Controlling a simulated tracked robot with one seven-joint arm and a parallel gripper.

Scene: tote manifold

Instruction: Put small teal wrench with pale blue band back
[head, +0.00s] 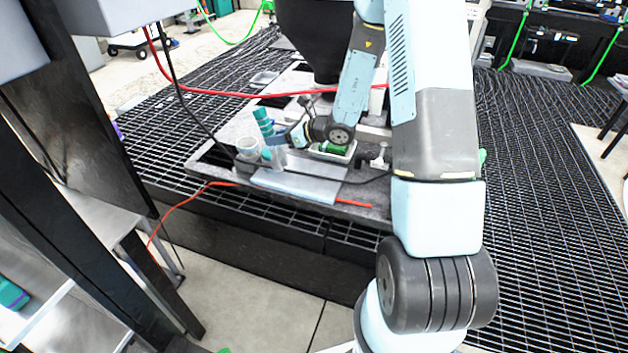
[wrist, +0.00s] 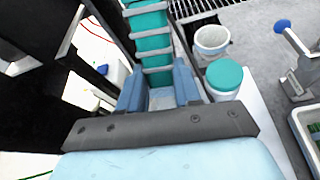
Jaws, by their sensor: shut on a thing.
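The small teal wrench with pale bands (wrist: 152,44) is between the two blue fingers of my gripper (wrist: 158,92) in the wrist view. It extends away from the fingers to the top edge of the picture, with pale bars across it. My gripper is shut on it. In the head view the banded teal piece (head: 264,122) stands tilted just left of my gripper (head: 286,137), above the grey board. The wrench's gripped end is partly hidden by the fingers, and its jaw shape cannot be made out.
A white cup (wrist: 212,40) and a teal-lidded jar (wrist: 225,76) stand close to the right of my gripper in the wrist view. A white-rimmed tray with green content (head: 331,151) lies beside my wrist. A red cable (head: 215,93) crosses behind; black grating surrounds the board.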

